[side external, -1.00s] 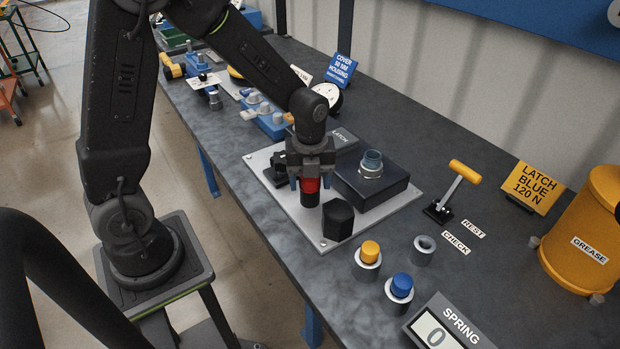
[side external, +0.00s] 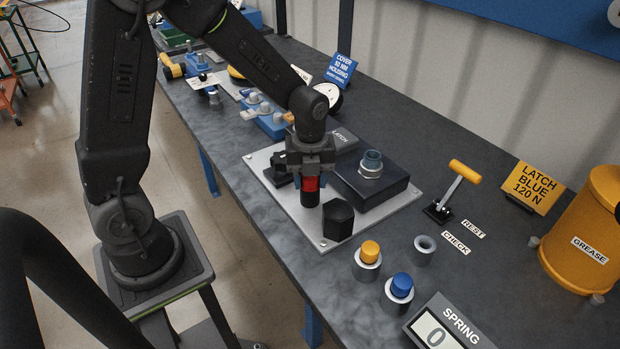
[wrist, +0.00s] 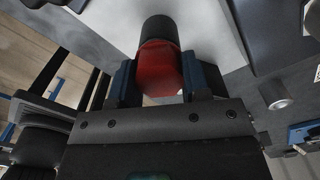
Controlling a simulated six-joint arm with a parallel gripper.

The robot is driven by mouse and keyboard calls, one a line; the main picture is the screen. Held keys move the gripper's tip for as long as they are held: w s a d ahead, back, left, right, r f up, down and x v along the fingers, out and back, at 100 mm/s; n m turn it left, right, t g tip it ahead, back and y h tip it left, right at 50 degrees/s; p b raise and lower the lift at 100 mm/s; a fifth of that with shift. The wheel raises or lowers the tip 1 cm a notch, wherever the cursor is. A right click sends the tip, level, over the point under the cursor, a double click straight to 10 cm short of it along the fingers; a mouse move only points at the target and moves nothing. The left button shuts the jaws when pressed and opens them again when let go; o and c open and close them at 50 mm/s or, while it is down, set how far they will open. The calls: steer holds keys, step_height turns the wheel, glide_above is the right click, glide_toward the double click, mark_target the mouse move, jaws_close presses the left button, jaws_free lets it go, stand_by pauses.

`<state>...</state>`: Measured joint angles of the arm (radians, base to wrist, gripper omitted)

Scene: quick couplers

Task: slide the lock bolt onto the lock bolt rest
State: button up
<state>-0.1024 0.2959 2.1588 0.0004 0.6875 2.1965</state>
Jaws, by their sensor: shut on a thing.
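My gripper (side external: 310,182) is shut on a part with a red band and a black cylindrical end, which I take to be the lock bolt (side external: 309,199). It stands about upright, black end down, over the light grey plate (side external: 318,238). In the wrist view the red section of the lock bolt (wrist: 160,68) sits between the blue-grey fingertips (wrist: 160,80), with its black end beyond. Whether its lower end touches anything is not clear. I cannot tell for sure which part is the lock bolt rest; a dark block (side external: 278,172) partly hidden behind my gripper stands on the plate.
A black hexagonal part (side external: 338,219) stands just in front of the bolt. To the right is a dark housing (side external: 386,190) with a metal fitting (side external: 371,164). Yellow (side external: 369,252) and blue (side external: 401,286) capped cylinders, an empty cup (side external: 424,249) and a yellow-handled lever (side external: 452,190) stand further right.

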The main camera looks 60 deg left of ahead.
steer(key=shift+r, duration=2.7)
steer(key=shift+r, duration=2.05)
steer(key=n, duration=0.2)
steer(key=w+f+n, duration=0.1)
steer(key=n, duration=0.4)
steer(key=shift+w+a+f, duration=0.2)
steer(key=shift+w+f, duration=0.05)
steer(key=shift+w, duration=0.1)
steer(key=w+f+n, duration=0.1)
steer(key=n, duration=0.4)
steer(key=w+f+n, duration=0.1)
steer(key=n, duration=0.5)
steer(key=w+a+f+n, duration=0.1)
steer(key=n, duration=0.5)
steer(key=shift+w+f, duration=0.25)
steer(key=shift+f, duration=0.05)
